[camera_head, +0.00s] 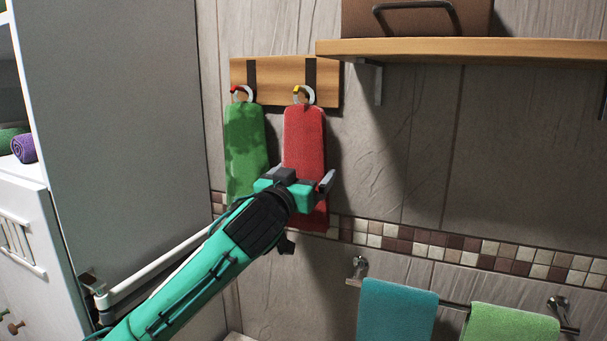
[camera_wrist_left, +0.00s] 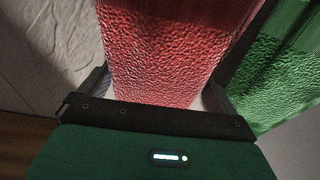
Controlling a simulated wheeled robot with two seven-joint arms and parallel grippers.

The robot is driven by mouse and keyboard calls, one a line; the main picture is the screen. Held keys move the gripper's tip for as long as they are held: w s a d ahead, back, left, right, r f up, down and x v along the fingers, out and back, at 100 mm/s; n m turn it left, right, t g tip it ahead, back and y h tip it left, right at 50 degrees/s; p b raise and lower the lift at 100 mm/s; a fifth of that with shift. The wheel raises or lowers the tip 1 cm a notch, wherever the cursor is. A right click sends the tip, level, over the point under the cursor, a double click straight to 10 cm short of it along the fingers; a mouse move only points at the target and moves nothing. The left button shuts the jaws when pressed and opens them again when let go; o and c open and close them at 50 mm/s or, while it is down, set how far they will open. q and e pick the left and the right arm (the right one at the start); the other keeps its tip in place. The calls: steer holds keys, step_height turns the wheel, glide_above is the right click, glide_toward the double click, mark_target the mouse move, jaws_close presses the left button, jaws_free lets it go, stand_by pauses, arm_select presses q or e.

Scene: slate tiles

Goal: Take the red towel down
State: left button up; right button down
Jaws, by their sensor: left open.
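The red towel (camera_head: 305,135) hangs by a loop from the right hook (camera_head: 304,95) of a wooden wall rack (camera_head: 279,75). My left gripper (camera_head: 305,178) is in front of the lower half of the red towel and hides part of it. In the left wrist view, the red towel (camera_wrist_left: 165,55) hangs between the two open fingers, one on each side of it. The fingers stand apart. My right gripper is in neither view.
A green towel (camera_head: 244,140) hangs close to the left of the red one, and it also shows in the left wrist view (camera_wrist_left: 285,80). A wooden shelf (camera_head: 460,50) juts out at upper right. A grey cabinet side (camera_head: 120,120) stands left. Teal (camera_head: 396,312) and light green (camera_head: 512,325) towels hang on a rail.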

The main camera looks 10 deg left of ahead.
arm_select(q)
steer(key=shift+w+d, duration=0.1)
steer(key=shift+w, duration=0.1)
steer(key=c, duration=1.1)
steer(key=shift+r, duration=0.15)
steer(key=shift+r+b, duration=0.6)
steer(key=shift+b, duration=0.1)
steer(key=r+b+v, duration=0.1)
steer(key=b+v, duration=0.1)
steer(key=v, duration=0.4)
steer(key=b+v, duration=0.2)
steer(key=v, duration=0.4)
steer(key=r+b+v, duration=0.1)
steer(key=v, duration=0.4)
steer(key=shift+s+r+b, duration=0.3)
steer(key=shift+s+b, duration=0.1)
steer(key=shift+s, duration=0.2)
